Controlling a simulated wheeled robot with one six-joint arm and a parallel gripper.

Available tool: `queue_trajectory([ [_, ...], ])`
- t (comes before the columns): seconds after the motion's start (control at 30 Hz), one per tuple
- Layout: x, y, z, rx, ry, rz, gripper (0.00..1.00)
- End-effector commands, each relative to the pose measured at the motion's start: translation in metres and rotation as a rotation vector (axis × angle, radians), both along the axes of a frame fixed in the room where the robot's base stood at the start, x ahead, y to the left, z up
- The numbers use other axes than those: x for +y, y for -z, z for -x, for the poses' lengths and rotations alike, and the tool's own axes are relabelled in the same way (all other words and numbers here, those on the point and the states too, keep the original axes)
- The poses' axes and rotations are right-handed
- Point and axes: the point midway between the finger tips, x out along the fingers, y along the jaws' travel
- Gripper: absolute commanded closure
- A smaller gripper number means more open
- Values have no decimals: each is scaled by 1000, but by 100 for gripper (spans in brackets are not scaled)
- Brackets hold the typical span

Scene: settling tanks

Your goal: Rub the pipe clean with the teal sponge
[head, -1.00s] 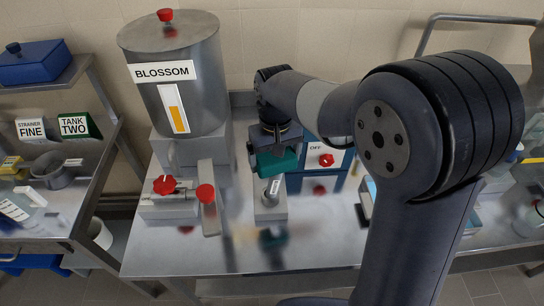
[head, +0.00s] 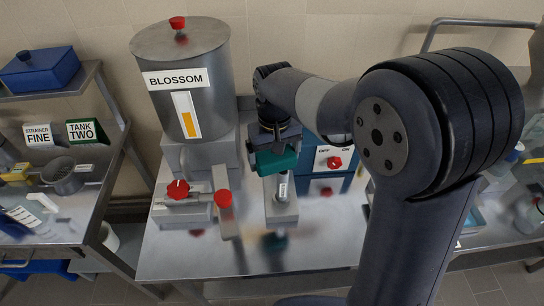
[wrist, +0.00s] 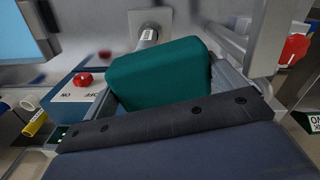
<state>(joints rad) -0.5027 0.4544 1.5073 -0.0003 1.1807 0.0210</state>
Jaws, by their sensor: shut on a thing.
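My gripper (head: 273,146) is shut on the teal sponge (head: 277,161), a dark green-blue block that also shows large in the wrist view (wrist: 160,75). The pipe (head: 283,188) is a short grey metal tube with a small white label, rising from a grey block (head: 281,212) on the steel table. In the wrist view, the pipe (wrist: 148,36) shows just beyond the sponge. The sponge is at the pipe's upper end and hides part of it. I cannot tell whether they touch.
The steel tank labelled BLOSSOM (head: 183,90) stands left of my gripper. A blue switch box with a red knob (head: 334,162) stands right. The steel table's front (head: 255,260) is clear.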

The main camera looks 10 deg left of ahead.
Motion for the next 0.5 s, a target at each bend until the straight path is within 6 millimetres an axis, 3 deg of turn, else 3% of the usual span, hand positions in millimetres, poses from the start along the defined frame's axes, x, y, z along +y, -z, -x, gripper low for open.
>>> queue_trajectory([
  [0.5, -11, -47, 5, -3, 4, -1, 35],
])
